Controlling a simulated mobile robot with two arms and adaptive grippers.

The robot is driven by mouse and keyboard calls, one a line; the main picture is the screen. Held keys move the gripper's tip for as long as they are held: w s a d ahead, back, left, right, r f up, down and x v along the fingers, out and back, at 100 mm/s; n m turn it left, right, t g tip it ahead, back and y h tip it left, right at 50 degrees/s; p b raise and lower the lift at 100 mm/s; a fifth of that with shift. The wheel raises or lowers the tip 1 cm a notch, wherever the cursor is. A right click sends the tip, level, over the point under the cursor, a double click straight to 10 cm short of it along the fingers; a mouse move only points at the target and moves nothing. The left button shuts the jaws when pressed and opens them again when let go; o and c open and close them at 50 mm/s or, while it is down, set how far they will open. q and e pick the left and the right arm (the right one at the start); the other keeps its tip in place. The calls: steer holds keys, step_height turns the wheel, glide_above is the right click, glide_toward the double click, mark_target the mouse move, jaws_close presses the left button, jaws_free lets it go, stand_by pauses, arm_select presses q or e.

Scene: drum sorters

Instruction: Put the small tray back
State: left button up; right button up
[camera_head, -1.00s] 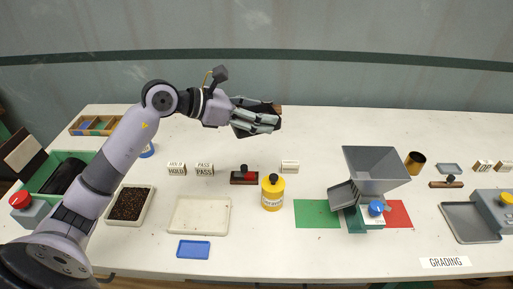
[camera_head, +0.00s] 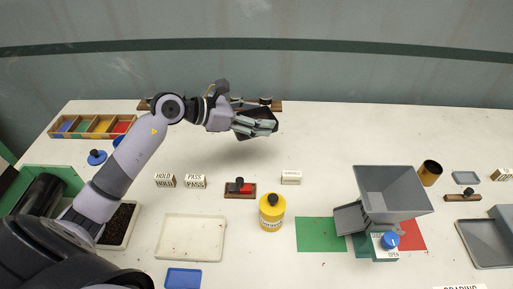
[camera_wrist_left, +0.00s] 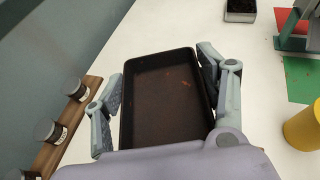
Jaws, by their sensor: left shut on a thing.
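My left gripper (camera_head: 254,124) is shut on a small dark tray (camera_head: 264,117), held above the back part of the table. In the left wrist view the tray (camera_wrist_left: 165,100) lies between the two fingers of my left gripper (camera_wrist_left: 163,88). It is a shallow dark brown rectangle with a black rim, and its inside shows only a few reddish specks. My right gripper is not in view.
A wooden rack (camera_head: 236,105) with dark-lidded jars (camera_wrist_left: 50,130) runs along the back, beside the tray. A yellow bottle (camera_head: 271,213), a grey hopper (camera_head: 392,192), a cream tray (camera_head: 190,238) and a blue tray (camera_head: 183,278) stand nearer. The table between them has free room.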

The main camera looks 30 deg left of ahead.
arm_select(q)
glide_above(257, 158)
step_height(257, 158, down, 8)
steer(key=shift+w+r, duration=0.1)
steer(key=shift+r, duration=0.1)
steer(key=shift+f, duration=0.25)
step_height(257, 158, down, 4)
steer(key=shift+f, duration=0.25)
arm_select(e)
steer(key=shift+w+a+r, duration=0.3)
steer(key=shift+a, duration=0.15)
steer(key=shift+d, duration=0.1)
arm_select(q)
steer(key=o, duration=0.7)
steer(key=shift+f, duration=0.15)
steer(key=o, duration=0.5)
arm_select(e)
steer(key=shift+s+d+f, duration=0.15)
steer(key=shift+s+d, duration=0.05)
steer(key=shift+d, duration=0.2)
